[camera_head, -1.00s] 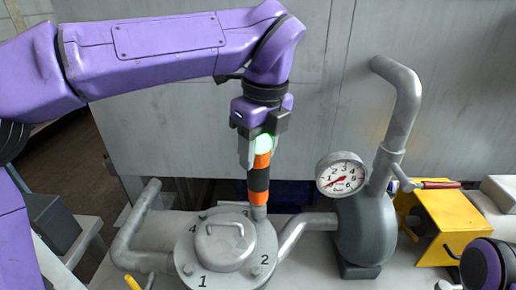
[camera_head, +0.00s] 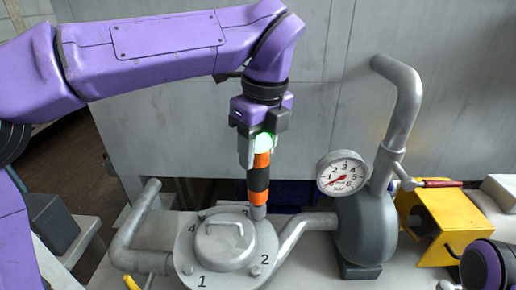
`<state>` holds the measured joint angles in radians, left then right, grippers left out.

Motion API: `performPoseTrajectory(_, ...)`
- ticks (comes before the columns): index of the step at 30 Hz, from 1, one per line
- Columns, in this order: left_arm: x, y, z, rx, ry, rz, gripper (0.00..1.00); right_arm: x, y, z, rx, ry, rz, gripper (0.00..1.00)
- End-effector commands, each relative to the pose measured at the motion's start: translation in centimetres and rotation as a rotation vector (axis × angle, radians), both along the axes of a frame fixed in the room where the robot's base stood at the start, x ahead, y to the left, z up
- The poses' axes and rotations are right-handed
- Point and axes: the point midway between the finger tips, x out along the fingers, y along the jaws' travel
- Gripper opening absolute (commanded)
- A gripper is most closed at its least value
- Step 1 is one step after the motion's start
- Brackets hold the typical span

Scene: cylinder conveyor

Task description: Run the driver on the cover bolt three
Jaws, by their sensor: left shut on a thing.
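My left gripper (camera_head: 259,148) points down and is shut on the driver (camera_head: 259,178), an orange and black cylinder with a grey tip. The driver stands upright, its tip at the far right rim of the round grey cover (camera_head: 225,248). I cannot tell whether the tip touches the bolt. The cover has a handle on its raised middle. A purple and black part of my right arm (camera_head: 485,268) shows at the lower right; its fingers are out of view.
Grey pipes run from both sides of the cover. A pump body (camera_head: 363,230) with a gauge (camera_head: 342,173) and tall pipe (camera_head: 400,105) stands to the right. A grey wall is behind.

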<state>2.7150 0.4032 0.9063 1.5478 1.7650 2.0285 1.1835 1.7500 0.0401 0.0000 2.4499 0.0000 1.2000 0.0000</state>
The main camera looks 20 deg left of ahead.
Motion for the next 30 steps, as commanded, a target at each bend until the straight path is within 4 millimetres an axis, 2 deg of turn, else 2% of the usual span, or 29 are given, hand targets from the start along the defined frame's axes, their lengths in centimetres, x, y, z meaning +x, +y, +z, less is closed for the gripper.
performPoseTrajectory(30,0.0,0.0,-1.0,-0.001,-0.002,0.000,0.02,0.0,0.0,-1.1,0.000,0.000,0.000,0.43)
